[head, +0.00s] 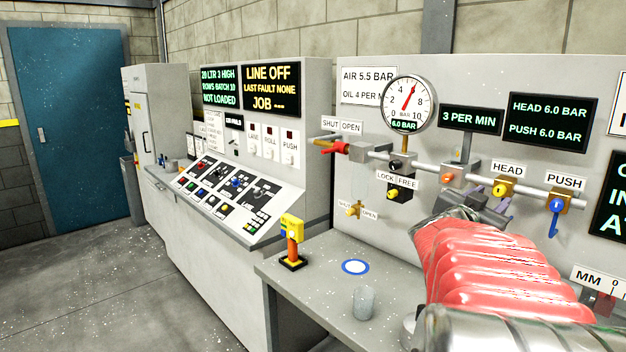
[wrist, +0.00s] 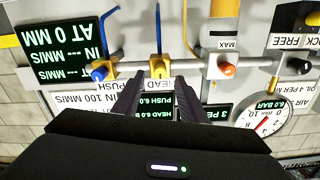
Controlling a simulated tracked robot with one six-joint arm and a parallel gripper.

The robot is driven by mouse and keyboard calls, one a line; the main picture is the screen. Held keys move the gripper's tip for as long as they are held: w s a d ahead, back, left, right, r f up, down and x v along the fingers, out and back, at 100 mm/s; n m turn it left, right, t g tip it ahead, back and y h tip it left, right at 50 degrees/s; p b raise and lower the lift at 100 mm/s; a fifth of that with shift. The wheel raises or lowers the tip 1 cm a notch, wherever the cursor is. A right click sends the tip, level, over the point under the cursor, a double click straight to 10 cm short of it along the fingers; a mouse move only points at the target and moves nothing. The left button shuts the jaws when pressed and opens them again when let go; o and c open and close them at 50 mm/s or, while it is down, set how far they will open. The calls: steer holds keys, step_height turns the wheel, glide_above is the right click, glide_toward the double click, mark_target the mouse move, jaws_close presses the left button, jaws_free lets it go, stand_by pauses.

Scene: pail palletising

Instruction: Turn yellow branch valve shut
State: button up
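The yellow branch valve (head: 502,188) sits on the pipe under the HEAD label, on the grey panel at the right. Its yellow handle also shows in the wrist view (wrist: 159,68), which sees the panel upside down. My gripper (wrist: 160,86) is open, with its two dark fingers apart and nothing visible between them. In the wrist view the yellow handle appears beyond the fingertips, roughly between them. I cannot tell whether the fingers touch the handle.
The blue PUSH valve (head: 555,205) is close by on the right, its handle hanging down. A red-handled valve (head: 334,148) and a pressure gauge (head: 408,103) are to the left. An orange knob (wrist: 227,70) is beside the valve. A bench (head: 325,295) lies below.

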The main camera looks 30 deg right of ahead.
mark_target(498, 193)
steer(key=shift+w+d, duration=0.2)
steer(key=shift+d, duration=1)
steer(key=shift+w+d, duration=0.15)
steer(key=shift+d, duration=1)
jaws_close()
steer(key=shift+a, duration=0.2)
steer(key=shift+d, duration=0.15)
